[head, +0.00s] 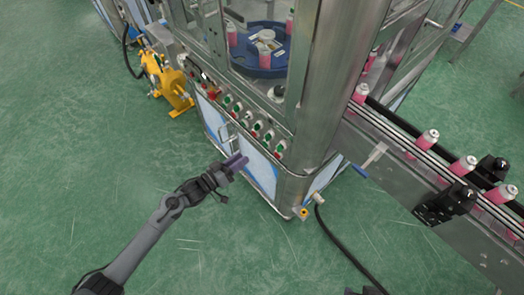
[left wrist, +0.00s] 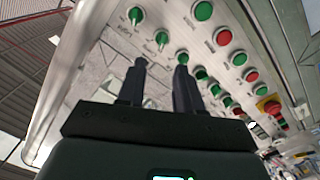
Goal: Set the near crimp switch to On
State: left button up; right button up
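The control panel (head: 246,122) is a sloped metal strip on the front of the crimping machine, with green and red round controls. In the left wrist view, green selector switches with small levers (left wrist: 135,15) (left wrist: 161,38) line the panel's upper left. I cannot read any labels, so I cannot tell which is the near crimp switch. My left gripper (head: 238,161) is below and in front of the panel in the head view. In the left wrist view its two dark fingers (left wrist: 161,70) are apart with nothing between them, pointing toward the switches.
A red and yellow emergency stop (left wrist: 270,107) sits farther along the panel. A door handle (head: 232,128) is below the panel. A conveyor (head: 400,165) with pink cans runs at the right. A yellow device (head: 167,82) stands on the left floor.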

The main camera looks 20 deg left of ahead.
aim_at(267, 137)
pick_arm(q)
jog(key=a+b+x, duration=0.1)
jog(key=b+x, duration=0.1)
jog(key=x, duration=1)
jog(key=shift+w+d+r+b, duration=0.15)
jog(key=shift+w+r+b, duration=0.2)
jog(key=shift+w+b, duration=0.1)
pick_arm(e)
notch_tip(267, 137, down, 4)
jog(key=shift+w+r, duration=0.1)
pick_arm(q)
grip_shut()
pick_arm(e)
jog(key=shift+d, duration=0.15)
